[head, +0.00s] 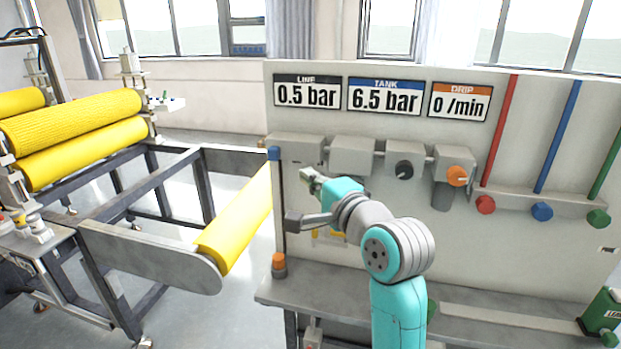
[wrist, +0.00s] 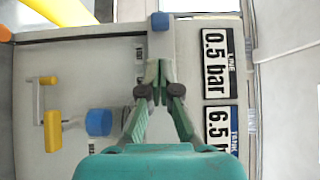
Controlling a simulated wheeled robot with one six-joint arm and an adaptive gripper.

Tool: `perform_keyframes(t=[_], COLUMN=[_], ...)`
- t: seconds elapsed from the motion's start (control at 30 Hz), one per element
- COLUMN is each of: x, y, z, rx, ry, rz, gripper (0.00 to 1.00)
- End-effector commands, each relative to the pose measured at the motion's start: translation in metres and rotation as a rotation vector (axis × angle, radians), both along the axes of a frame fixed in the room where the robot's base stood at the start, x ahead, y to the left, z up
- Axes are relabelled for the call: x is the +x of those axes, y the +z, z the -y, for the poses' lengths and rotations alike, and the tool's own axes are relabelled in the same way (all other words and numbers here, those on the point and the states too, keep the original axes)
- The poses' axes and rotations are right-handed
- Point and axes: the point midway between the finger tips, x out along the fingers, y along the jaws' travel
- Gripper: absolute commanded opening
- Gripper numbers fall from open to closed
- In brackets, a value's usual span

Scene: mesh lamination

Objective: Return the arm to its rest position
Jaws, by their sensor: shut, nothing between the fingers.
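My arm reaches up and left from the lower middle of the head view, in front of the grey panel (head: 530,200). My gripper (head: 306,174) is at its end, near the upper left of the panel, below the LINE sign (head: 307,91). In the wrist view my gripper (wrist: 158,68) has its fingertips together with nothing between them.
A black knob (head: 404,170) and an orange knob (head: 457,176) sit right of the gripper. A yellow roller (head: 237,222) is left of the panel. A bench (head: 480,325) runs below.

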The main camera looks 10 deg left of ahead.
Motion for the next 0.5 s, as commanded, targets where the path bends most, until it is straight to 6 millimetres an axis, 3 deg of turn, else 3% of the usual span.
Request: perform_keyframes(t=[0.17, 0.27, 0.5], x=[0.0, -0.002, -0.02], y=[-0.019, -0.05, -0.144], z=[0.007, 0.021, 0.068], rx=[-0.016, -0.045, -0.159], ry=[-0.019, -0.051, -0.157], rz=[0.004, 0.016, 0.065], gripper=[0.0, 0.0, 0.0])
